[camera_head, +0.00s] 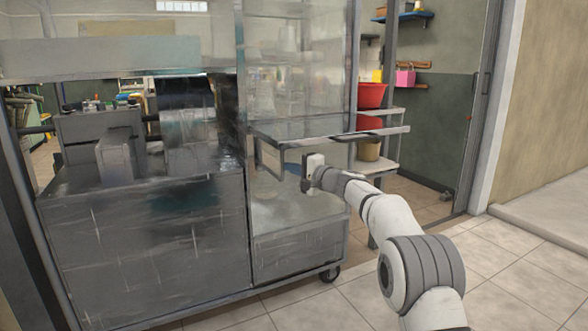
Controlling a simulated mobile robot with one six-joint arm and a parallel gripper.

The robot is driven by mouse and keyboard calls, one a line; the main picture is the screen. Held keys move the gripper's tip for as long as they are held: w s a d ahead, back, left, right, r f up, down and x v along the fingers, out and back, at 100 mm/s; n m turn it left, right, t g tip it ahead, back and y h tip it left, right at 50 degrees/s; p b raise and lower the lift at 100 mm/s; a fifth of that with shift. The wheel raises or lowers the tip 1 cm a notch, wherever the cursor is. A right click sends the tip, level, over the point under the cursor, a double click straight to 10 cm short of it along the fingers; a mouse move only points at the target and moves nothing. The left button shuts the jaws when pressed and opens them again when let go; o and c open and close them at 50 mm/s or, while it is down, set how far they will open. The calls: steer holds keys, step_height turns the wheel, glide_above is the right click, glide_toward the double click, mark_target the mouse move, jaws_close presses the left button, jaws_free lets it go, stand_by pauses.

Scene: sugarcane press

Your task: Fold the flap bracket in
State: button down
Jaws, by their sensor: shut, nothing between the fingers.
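The flap (330,134) stands out roughly level from the right part of the metal press cabinet. Below its left end, a thin grey frame that looks like the flap bracket (267,158) sticks out from the cabinet. My gripper (305,178) is shut and empty, under the flap and just right of the bracket. It is very close to the bracket's right end; I cannot tell whether they touch. My gripper hides part of what lies behind it.
The press cabinet (150,250) fills the left, on a caster (330,273). Behind the flap stands a white shelf (385,165) with red tubs (371,96). A doorway post is at the right. The tiled floor (500,265) at front right is clear.

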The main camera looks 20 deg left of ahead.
steer(key=shift+s+a+r+g, duration=0.1)
steer(key=shift+s+a+g, duration=0.2)
steer(key=shift+s+a, duration=0.35)
steer(key=w+d+b, duration=0.1)
steer(key=w+d, duration=0.3)
steer(key=d, duration=0.1)
steer(key=s+d, duration=0.2)
steer(key=s, duration=0.8)
steer(key=shift+d, duration=0.1)
